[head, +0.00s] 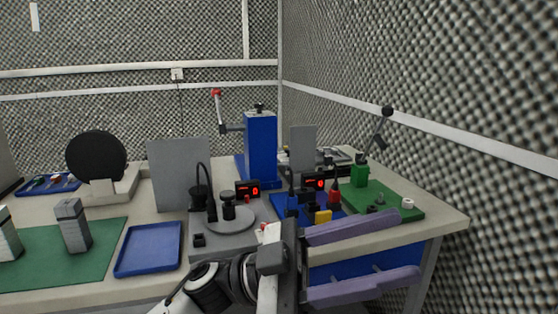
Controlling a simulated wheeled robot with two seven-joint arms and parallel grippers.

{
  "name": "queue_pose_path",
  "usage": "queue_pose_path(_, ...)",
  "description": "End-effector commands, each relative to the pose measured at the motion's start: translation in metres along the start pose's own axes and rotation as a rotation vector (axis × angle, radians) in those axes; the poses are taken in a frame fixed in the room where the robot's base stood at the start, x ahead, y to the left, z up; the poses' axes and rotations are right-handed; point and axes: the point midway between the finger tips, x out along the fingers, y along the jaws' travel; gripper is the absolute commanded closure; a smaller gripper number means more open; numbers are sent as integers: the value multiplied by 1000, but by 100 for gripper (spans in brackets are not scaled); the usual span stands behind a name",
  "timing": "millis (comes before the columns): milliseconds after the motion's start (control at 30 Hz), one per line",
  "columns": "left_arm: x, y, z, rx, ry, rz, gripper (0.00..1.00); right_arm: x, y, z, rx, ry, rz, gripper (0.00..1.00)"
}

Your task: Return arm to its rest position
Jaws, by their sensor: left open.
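My left gripper (408,245) is in the lower right of the head view, in front of the bench's near edge. Its two purple fingers are spread wide apart and point to the right, with nothing between them. The arm (215,288) comes in from the bottom of the view, with white and black links. The upper finger overlaps the front edge of the green board in the picture; I cannot tell how far apart they are. My right gripper is not in view.
The bench (455,222) holds a blue tray (150,250), a green mat (30,270) with grey blocks, a grey fixture with a round plate (230,222), a blue press (262,150), and a green board (400,208). Foam walls stand behind and right. Floor space before the bench is mostly hidden.

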Motion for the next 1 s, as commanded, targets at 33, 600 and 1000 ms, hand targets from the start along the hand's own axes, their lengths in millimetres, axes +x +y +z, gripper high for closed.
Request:
queue_pose_path(33,-11,-13,3,-10,38,-134,51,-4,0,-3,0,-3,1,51)
queue_pose_path(600,-304,44,183,-254,-569,-1332,51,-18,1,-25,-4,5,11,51)
queue_pose_path(1000,-408,244,232,-571,-1143,-1427,51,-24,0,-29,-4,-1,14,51)
